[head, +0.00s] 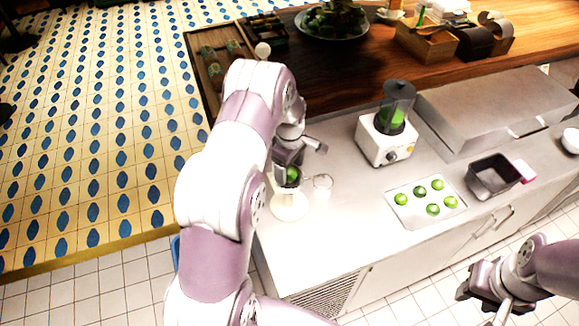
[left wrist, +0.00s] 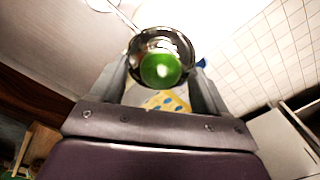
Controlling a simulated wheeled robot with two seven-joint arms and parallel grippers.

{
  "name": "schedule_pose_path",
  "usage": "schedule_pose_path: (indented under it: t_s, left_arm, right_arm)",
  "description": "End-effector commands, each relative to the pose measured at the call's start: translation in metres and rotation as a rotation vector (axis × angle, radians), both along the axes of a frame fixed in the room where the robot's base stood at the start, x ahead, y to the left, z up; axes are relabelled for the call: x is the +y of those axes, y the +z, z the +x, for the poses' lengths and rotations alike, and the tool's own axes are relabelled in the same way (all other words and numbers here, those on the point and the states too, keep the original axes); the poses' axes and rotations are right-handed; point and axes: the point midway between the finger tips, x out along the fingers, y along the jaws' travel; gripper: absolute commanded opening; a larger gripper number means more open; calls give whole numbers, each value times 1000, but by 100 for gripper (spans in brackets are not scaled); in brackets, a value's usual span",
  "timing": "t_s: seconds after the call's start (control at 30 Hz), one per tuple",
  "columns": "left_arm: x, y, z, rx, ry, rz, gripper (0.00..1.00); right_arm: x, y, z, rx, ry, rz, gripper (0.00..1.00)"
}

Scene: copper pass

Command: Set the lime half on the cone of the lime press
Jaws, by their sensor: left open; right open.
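The lime press (head: 288,206) has a pale round base and stands near the counter's left end. In the left wrist view its shiny dark bowl (left wrist: 183,47) lies between my fingers. A green lime half (left wrist: 161,69) appears domed side up in the middle of the bowl; it also shows in the head view (head: 293,174). The cone is hidden, so I cannot tell how evenly the lime half sits. My left gripper (head: 289,160) is above the press, its jaws open on either side of the lime half. My right gripper (head: 482,287) is open and empty, away from the counter's front.
A small clear glass (head: 322,184) stands close to the right of the press. A white tray (head: 409,217) with several lime pieces, a blender (head: 388,130) and a dark metal pan (head: 493,176) are further right. Counter between press and tray is clear.

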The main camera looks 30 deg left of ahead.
Motion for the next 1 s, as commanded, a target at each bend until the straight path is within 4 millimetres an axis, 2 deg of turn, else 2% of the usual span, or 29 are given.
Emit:
schedule_pose_path:
  t_s: [0.13, 0.47, 0.5, 0.7, 0.77, 0.87, 1.0]
  left_arm:
    - [0, 20, 1, -7, 0, 2, 76]
    - [0, 94, 1, -5, 0, 1, 76]
    - [0, 110, 1, -2, 0, 1, 76]
    - [-6, 122, -3, -5, -46, 1, 76]
    - [-18, 124, -14, -13, -148, 2, 76]
    - [-50, 128, -47, -37, -451, 10, 76]
    - [-91, 128, -113, -75, -933, 36, 76]
  right_arm:
    - [0, -18, 0, 1, 0, 0, 43]
    - [0, -47, 0, 1, 0, 0, 43]
    - [0, -29, -1, 2, 0, 0, 43]
    - [0, -20, 0, 0, 0, 0, 43]
    - [0, -21, 0, 0, 0, 0, 43]
    - [0, -22, 0, 1, 0, 0, 43]
    - [0, -22, 0, 1, 0, 0, 43]
